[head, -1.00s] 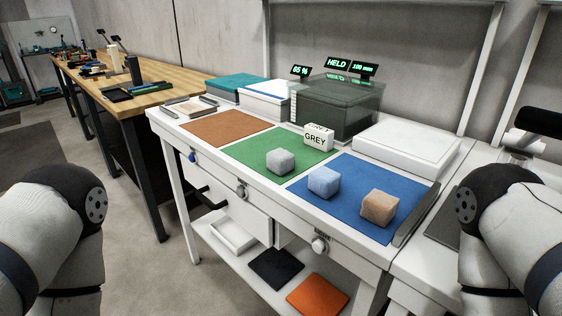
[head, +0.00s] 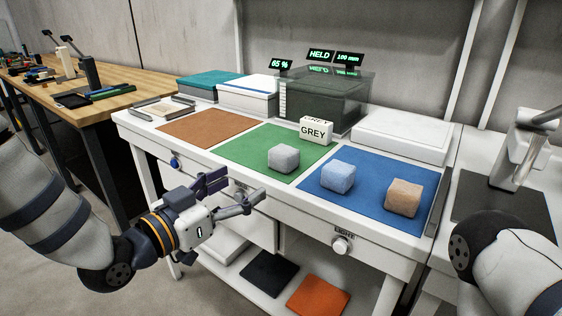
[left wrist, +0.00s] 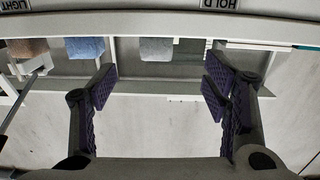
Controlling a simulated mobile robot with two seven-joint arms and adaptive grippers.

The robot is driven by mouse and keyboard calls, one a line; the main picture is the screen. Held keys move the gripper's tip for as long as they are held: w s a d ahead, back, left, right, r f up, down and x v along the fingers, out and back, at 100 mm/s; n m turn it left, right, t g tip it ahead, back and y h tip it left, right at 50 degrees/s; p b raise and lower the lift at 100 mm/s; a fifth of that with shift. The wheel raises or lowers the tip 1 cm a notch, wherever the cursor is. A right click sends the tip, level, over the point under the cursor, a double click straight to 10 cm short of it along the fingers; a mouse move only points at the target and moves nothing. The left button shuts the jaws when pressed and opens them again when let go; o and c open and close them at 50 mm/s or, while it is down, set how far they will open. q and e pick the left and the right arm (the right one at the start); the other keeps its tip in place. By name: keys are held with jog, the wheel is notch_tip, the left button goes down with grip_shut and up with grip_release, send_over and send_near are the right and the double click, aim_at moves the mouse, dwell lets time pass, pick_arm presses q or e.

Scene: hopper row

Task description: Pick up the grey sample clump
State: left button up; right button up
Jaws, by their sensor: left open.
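The grey sample clump (head: 283,158) is a rough pale cube on the green mat (head: 240,153), in front of a white card (head: 316,130) that reads GREY. My left gripper (head: 245,187) is open and empty in front of the bench's front edge, left of the clump and apart from it. In the left wrist view, which is upside down, the grey clump (left wrist: 157,48) shows at the top, beyond the spread purple-padded fingers (left wrist: 160,92). My right gripper is out of view.
A bluish clump (head: 338,177) and a brown clump (head: 403,198) sit on the blue mat (head: 372,215). The brown mat (head: 207,128) is bare. Knobs, such as the white one (head: 341,245), stick out of the bench front. A dark clear-walled hopper (head: 322,97) stands behind.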

aim_at(276, 155)
pick_arm(q)
jog(key=shift+h, duration=0.3)
jog(key=x, duration=0.4)
jog(key=r+x, duration=0.1)
jog(key=x, duration=0.3)
jog(key=r+x, duration=0.1)
jog(key=x, duration=0.3)
jog(key=shift+w+d+r+b, duration=0.15)
jog(key=shift+w+d+b, duration=0.05)
jog(key=shift+d+b, duration=0.2)
jog(key=shift+a, duration=0.1)
jog(key=c, duration=1)
